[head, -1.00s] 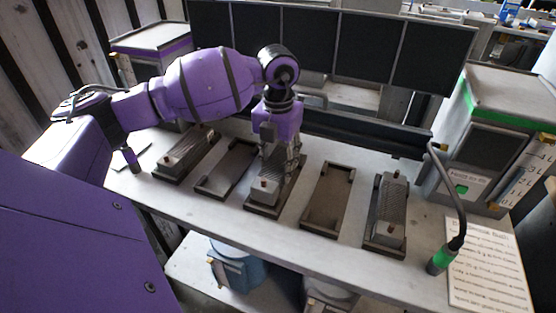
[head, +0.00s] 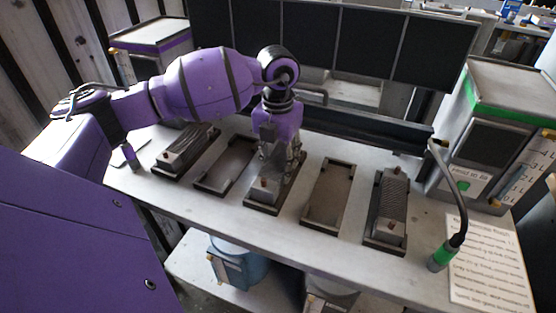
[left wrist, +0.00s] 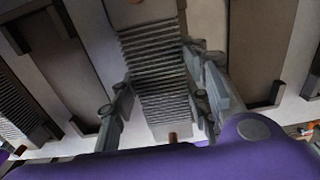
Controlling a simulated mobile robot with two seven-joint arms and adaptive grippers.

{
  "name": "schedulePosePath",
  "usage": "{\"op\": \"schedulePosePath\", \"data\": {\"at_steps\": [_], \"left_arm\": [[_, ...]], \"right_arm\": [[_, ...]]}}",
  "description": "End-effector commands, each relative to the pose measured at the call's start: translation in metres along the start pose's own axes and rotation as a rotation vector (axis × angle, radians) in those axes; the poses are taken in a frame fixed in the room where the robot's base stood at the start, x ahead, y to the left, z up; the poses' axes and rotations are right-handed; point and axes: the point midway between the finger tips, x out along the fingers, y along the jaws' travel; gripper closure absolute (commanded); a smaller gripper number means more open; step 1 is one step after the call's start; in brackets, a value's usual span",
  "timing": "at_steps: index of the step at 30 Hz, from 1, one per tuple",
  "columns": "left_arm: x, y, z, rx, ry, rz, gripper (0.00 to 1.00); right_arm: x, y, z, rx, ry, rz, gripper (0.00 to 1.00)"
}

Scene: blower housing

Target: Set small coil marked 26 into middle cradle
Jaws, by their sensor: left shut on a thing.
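A grey ribbed coil (head: 266,184) sits in or just over the middle cradle (head: 268,208); I cannot tell whether it is fully seated. My left gripper (head: 280,165) is over it, pointing down. In the left wrist view the gripper (left wrist: 160,105) has one finger on each side of the ribbed coil (left wrist: 152,62), shut on it. No number on the coil can be read. The gripper and arm hide the far end of coil and cradle. My right gripper is not seen.
Empty cradles stand left (head: 212,184) and right (head: 322,222) of the middle one. Other ribbed coils lie in the far left cradle (head: 165,176) and far right cradle (head: 375,247). A green-tipped cable (head: 441,256) and a written sheet (head: 490,265) lie at the right.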

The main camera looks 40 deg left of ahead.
Motion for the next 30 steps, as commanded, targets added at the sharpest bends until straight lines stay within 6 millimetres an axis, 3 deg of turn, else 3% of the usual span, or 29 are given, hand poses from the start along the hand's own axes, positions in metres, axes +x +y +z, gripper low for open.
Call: {"op": "schedulePosePath", "data": {"at_steps": [23, 24, 28, 30], "left_arm": [[0.009, 0.000, 0.000, 0.000, -0.002, 0.000, 0.98], [0.009, 0.000, 0.000, 0.000, -0.002, 0.000, 0.53], [0.009, 0.000, 0.000, 0.000, -0.001, 0.000, 0.36], [0.009, 0.000, 0.000, 0.000, -0.001, 0.000, 0.35]], "right_arm": [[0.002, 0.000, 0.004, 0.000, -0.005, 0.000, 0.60], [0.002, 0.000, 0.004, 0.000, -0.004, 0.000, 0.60], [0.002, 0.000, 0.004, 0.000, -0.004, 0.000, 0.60], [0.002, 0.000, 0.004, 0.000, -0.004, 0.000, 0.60]]}}
